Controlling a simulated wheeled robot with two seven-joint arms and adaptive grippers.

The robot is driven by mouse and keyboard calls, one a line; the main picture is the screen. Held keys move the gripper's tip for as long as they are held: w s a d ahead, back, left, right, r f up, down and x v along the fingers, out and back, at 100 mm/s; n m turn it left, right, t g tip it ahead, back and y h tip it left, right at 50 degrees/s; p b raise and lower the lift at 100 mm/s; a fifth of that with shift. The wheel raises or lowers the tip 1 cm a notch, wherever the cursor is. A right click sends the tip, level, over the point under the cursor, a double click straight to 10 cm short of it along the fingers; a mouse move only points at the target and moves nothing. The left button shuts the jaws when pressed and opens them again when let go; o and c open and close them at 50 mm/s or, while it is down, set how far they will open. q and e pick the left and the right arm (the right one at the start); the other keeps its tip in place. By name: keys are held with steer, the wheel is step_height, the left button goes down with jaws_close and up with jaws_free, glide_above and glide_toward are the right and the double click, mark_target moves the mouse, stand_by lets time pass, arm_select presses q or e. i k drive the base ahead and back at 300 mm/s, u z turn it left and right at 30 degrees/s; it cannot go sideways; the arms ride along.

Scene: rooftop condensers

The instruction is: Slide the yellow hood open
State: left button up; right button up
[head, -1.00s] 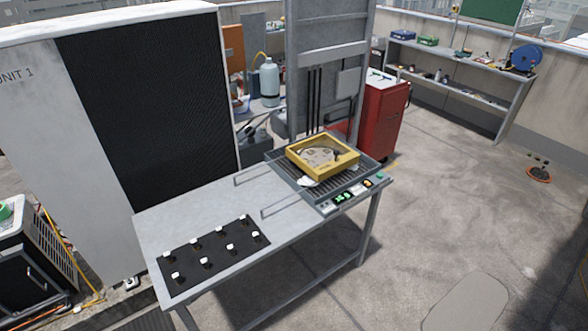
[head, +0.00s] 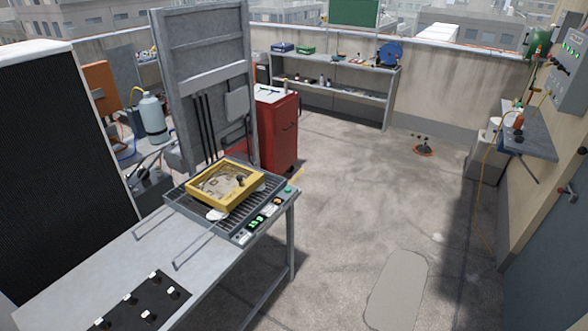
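The yellow hood (head: 246,200) is a square yellow frame with a see-through top and a small dark knob. It sits on a dark ribbed tray unit (head: 176,201) at the far end of the grey workbench (head: 130,265). Something round and pale shows under the hood's top. The unit's front has small lit green displays (head: 258,222). A small white item (head: 216,214) lies by the hood's front edge. Neither of my grippers shows in the head view.
Two rails (head: 195,249) lie on the bench before the unit. A black mat (head: 140,302) with white-topped pieces is nearer. A red cabinet (head: 280,132) and shelves (head: 335,80) stand behind. The floor (head: 350,200) to the right is open; a wall shelf (head: 530,140) stands far right.

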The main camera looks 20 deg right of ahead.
mark_target(227, 203)
steer(key=z, duration=0.45)
steer(key=i, duration=1.35)
steer(key=u, duration=0.45)
